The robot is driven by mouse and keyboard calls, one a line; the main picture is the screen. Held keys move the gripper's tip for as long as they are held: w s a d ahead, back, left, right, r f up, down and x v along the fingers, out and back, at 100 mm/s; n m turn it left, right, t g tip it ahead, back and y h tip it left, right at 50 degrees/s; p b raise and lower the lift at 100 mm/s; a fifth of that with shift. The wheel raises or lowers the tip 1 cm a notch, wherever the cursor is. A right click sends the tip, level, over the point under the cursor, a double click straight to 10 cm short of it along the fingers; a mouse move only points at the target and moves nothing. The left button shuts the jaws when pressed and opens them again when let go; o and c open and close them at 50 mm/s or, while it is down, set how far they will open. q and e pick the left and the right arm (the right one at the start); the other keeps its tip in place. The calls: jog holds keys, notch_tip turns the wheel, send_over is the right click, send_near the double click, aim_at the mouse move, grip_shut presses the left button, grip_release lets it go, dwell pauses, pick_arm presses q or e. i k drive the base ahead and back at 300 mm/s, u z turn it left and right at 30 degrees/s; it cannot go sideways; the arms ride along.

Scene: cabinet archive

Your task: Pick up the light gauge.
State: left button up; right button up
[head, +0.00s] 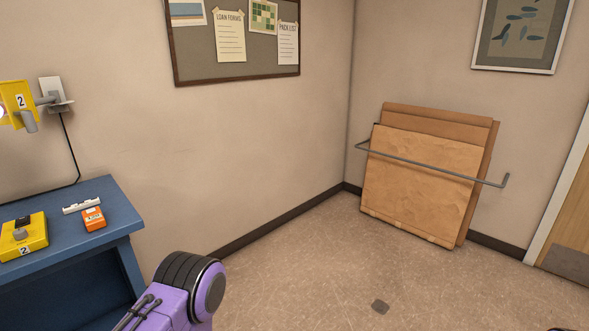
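A small orange device (94,218) with a pale marked face lies on top of the blue cabinet (125,222) at the left; it may be the light gauge, but its marking is too small to read. A white slotted strip (82,205) lies just behind it. Neither gripper is in view; only a purple and black arm part of mine shows at the bottom, right of the cabinet.
A yellow unit (17,103) labelled 2 is at the left wall, by a white wall plate (55,94) with a black cable. Brown boards (420,185) lean in the corner behind a grey rail (430,164). The middle floor (320,270) is mostly clear.

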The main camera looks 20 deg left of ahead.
aim_at(94, 220)
jog(key=u, duration=0.8)
jog(key=i, duration=1.3)
jog(key=u, duration=0.7)
